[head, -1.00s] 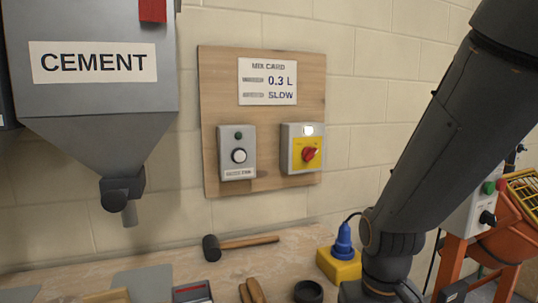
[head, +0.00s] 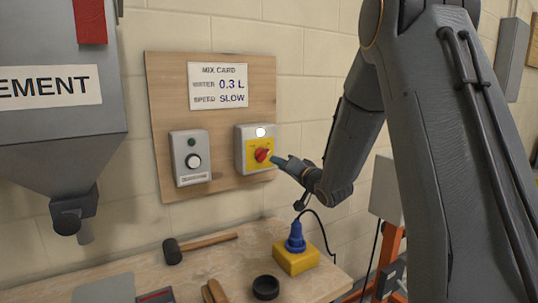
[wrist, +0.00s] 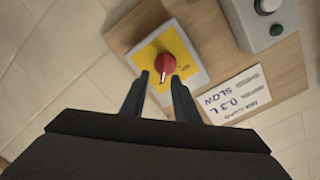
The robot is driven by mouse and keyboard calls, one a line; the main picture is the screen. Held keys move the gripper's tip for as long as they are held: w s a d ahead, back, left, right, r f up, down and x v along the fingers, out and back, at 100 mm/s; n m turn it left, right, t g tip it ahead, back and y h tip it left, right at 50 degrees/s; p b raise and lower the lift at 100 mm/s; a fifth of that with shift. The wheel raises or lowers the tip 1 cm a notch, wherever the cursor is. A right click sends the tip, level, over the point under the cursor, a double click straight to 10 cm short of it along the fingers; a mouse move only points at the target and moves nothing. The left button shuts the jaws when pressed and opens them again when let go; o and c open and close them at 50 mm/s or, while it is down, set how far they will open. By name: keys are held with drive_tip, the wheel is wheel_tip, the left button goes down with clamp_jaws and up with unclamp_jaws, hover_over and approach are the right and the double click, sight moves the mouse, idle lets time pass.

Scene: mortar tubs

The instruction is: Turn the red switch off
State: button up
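The red switch (head: 262,155) is a rotary knob on a yellow plate, on a grey box (head: 240,153) fixed to a wooden board. A white lamp (head: 260,133) above it is lit. My gripper (head: 276,160) is at the knob's right side in the head view. In the wrist view the red knob (wrist: 166,63) shows with a pale pointer mark, just ahead of my gripper (wrist: 160,77). The two fingers are apart, one towards each side of the knob, with nothing held. Contact with the knob cannot be told.
A second grey box (head: 190,157) with a black-and-white knob is left of the switch. A mix card (head: 218,86) is above. A cement hopper (head: 60,130) hangs at left. The bench below holds a mallet (head: 205,243) and a yellow block with a blue plug (head: 295,258).

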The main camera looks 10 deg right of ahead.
sight(267, 155)
drive_tip(key=shift+t+y, duration=0.3)
drive_tip(key=shift+r+p+x, duration=0.2)
drive_tip(key=shift+p+x, duration=0.35)
drive_tip(key=shift+x, duration=1.5)
drive_tip(key=shift+r+p+x, duration=0.15)
drive_tip(key=shift+p+x, duration=0.35)
drive_tip(key=shift+x, duration=1.5)
clamp_jaws()
